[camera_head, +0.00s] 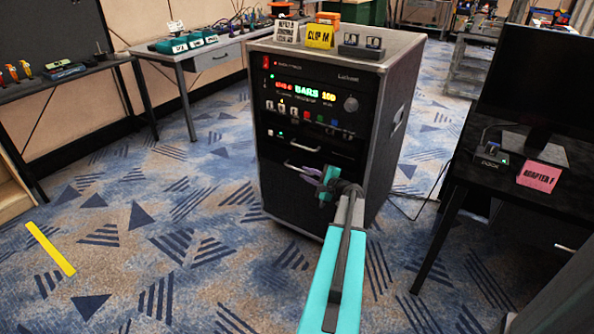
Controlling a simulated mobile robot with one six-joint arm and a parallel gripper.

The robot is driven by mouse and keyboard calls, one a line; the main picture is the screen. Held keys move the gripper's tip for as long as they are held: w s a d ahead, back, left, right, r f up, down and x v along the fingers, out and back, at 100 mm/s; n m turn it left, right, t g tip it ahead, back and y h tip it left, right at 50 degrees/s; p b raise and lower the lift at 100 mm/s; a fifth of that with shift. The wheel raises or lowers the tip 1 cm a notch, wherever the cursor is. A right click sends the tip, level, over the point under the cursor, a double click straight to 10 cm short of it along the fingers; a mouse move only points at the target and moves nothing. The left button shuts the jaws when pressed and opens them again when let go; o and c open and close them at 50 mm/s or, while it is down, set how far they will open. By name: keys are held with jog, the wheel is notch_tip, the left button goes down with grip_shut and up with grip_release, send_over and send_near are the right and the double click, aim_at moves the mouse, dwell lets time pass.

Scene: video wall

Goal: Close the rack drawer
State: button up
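The rack (305,195) is a black cabinet with grey sides in the middle of the view. Its front has a lit panel, and below that dark drawer fronts with two pale bar handles. The upper handle (303,146) is clear in view. The lower handle (295,167) is partly hidden on its right by my gripper. I cannot tell how far either drawer stands out.
A yellow tag (320,36) and small devices stand on the rack top. A black desk (520,205) with a monitor (540,85) and a pink tag (539,176) is at the right. Tables line the left. The carpet left of the rack is clear apart from a yellow strip (50,249).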

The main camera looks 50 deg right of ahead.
aim_at(300, 170)
jog(key=shift+x, duration=3.4)
jog(key=shift+s, duration=0.1)
grip_shut()
